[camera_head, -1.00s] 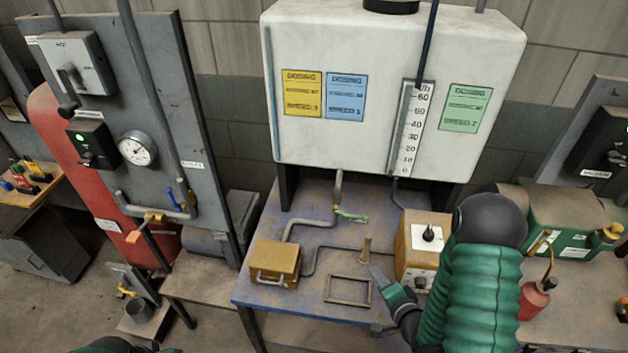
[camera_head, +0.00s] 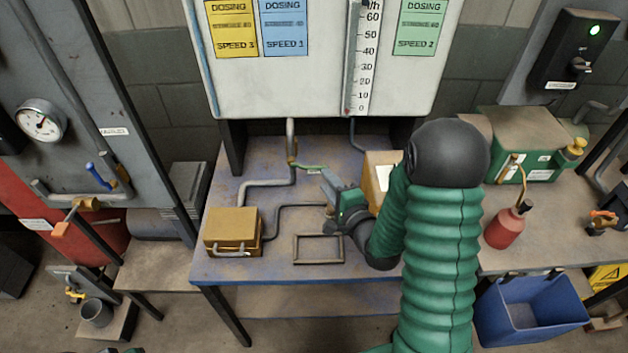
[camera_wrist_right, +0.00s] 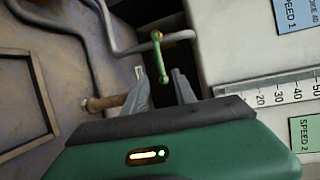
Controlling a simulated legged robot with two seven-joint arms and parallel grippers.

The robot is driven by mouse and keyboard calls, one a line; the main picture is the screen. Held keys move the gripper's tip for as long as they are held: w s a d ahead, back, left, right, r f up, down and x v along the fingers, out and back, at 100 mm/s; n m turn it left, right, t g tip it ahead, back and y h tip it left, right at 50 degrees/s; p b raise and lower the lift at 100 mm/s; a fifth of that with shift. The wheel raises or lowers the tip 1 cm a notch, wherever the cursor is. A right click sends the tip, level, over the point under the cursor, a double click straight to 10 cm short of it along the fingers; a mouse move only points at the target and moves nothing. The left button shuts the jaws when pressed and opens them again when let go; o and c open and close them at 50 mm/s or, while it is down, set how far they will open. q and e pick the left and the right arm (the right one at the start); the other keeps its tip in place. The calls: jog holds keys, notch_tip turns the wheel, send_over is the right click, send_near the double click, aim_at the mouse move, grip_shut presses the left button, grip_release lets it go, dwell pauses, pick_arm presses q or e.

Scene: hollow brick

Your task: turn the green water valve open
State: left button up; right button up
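The green valve lever (camera_head: 311,168) sticks out to the right from the pipe below the white tank. It also shows in the right wrist view (camera_wrist_right: 160,58). My right gripper (camera_head: 329,182) is close to the lever's free end, a little to its right and nearer to me. In the right wrist view my right gripper (camera_wrist_right: 162,85) is open, with its two grey fingers apart. The lever's free end appears between the fingertips there; I cannot tell the remaining depth gap. Nothing is held. My left gripper is not in view.
The white tank (camera_head: 300,95) stands above the blue table (camera_head: 225,270). A yellow box (camera_head: 232,232), bent pipes and an empty frame (camera_head: 318,262) lie left of my arm. A wooden box (camera_head: 377,172) is partly hidden behind my right arm. A red oil can (camera_head: 505,228) stands further right.

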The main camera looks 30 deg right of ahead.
aim_at(314, 167)
jog(key=p+x, duration=0.1)
jog(key=x, duration=0.7)
jog(key=shift+w+a+r, duration=0.1)
jog(key=shift+w+a, duration=0.05)
jog(key=shift+w, duration=0.1)
jog(key=shift+s, duration=0.1)
jog(key=shift+c, duration=0.2)
grip_shut()
jog(key=shift+f, duration=0.3)
dwell(0.4)
